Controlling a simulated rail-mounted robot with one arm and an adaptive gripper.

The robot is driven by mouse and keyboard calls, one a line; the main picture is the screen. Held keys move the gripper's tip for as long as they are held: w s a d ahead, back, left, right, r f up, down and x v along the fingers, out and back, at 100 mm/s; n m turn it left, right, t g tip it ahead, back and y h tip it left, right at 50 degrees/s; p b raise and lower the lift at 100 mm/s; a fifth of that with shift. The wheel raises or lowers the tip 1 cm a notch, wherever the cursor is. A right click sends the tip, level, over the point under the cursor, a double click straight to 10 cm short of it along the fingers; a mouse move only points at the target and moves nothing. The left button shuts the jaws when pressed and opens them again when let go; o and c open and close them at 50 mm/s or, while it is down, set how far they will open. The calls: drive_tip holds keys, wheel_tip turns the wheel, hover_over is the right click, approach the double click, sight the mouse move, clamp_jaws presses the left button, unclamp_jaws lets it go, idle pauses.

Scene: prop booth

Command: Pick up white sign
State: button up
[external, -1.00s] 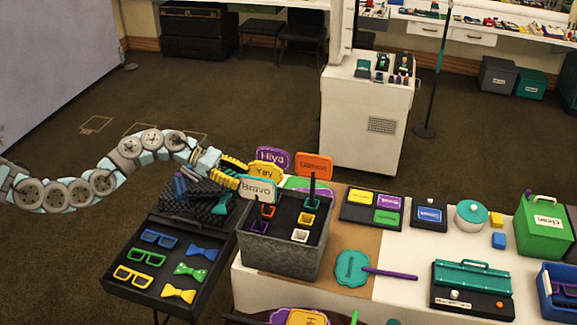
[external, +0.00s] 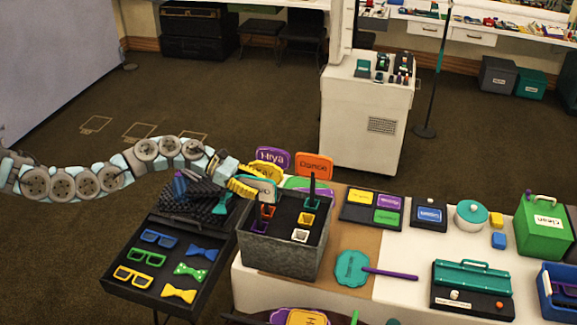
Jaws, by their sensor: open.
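The white sign (external: 264,190), a small rounded plate, stands at the back left of the grey bin (external: 278,246) and is partly hidden behind my gripper. In the earlier frame it reads "Bravo"; now its lettering is mostly covered. My gripper (external: 257,187), with yellow fingers, is open at the sign's upper left part. The fingers overlap the sign in the picture; I cannot tell whether they touch it.
A yellow sign (external: 268,172), a purple sign (external: 273,157) and an orange sign (external: 314,166) stand close behind. A black tray (external: 140,292) of glasses and bow ties lies left of the bin. A teal sign (external: 351,268) lies on the table at right.

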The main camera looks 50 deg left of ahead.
clamp_jaws()
idle(0.3)
drive_tip(key=shift+r, duration=0.1)
